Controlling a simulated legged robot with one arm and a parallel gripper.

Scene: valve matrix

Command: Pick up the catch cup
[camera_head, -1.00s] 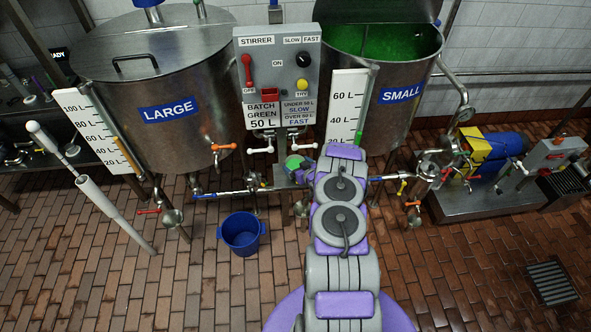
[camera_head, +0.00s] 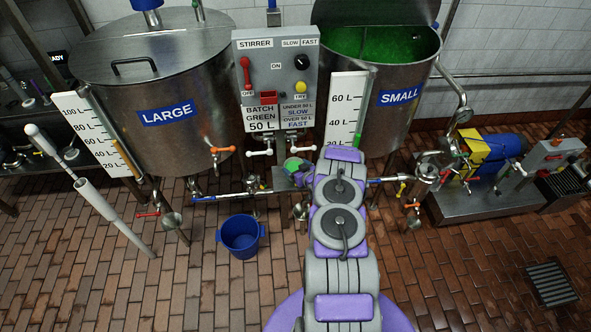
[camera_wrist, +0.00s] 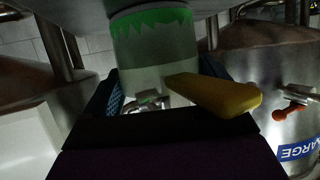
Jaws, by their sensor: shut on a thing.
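In the head view a small green and pale patch (camera_head: 292,165) shows beside the end of my arm, below the stirrer panel. My arm hides most of the gripper there.
The large tank (camera_head: 155,90) and small tank (camera_head: 375,65) stand behind, with the stirrer panel (camera_head: 275,65) between. Pipes with coloured valve handles run below them. A blue bucket (camera_head: 240,236) stands on the floor at left. A pump unit (camera_head: 490,195) is at right.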

